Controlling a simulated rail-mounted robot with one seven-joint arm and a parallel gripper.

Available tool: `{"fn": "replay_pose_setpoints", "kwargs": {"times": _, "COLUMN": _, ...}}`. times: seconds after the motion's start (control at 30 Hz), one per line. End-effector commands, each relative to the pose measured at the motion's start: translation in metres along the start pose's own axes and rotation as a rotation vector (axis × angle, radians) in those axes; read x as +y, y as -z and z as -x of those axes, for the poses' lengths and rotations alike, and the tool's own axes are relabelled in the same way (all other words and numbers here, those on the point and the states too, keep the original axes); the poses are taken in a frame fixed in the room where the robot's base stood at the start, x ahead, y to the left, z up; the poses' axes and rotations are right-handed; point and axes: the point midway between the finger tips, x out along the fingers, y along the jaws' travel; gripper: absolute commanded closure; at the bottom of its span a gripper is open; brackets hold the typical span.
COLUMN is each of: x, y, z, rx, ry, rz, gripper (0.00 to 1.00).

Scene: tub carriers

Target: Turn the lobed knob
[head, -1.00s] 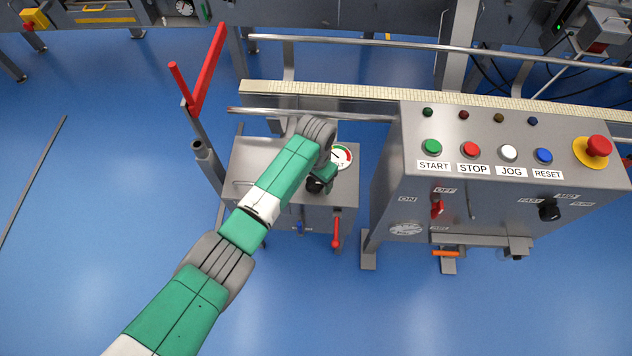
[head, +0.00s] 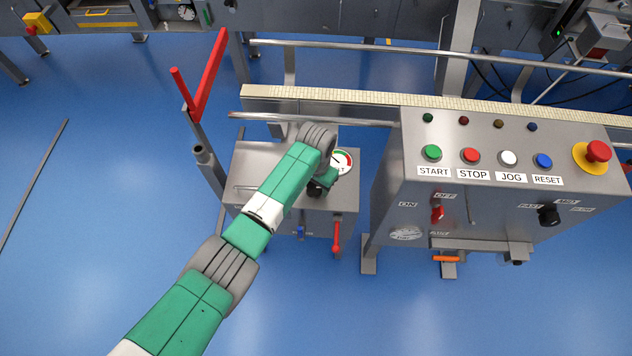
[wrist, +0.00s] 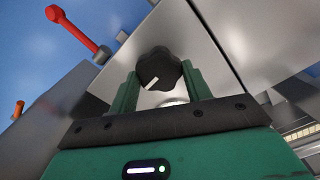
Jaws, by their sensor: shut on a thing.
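In the head view my gripper (head: 324,180) is at the box's upper front, and the knob (head: 314,188) shows only as a dark patch, mostly hidden by my wrist and fingers.
A round gauge (head: 342,161) sits beside my wrist. A control panel (head: 465,130) stands to the right, and a tall red lever (head: 207,78) to the left.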

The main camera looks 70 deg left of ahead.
Motion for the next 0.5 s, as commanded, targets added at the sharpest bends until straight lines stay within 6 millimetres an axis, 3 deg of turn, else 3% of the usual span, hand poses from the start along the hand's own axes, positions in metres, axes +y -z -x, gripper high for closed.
{"fn": "replay_pose_setpoints", "kwargs": {"times": 0.5, "x": -0.0006, "y": -0.0010, "z": 0.0014, "rx": -0.002, "ry": -0.001, "rz": 0.460, "gripper": 0.74}}
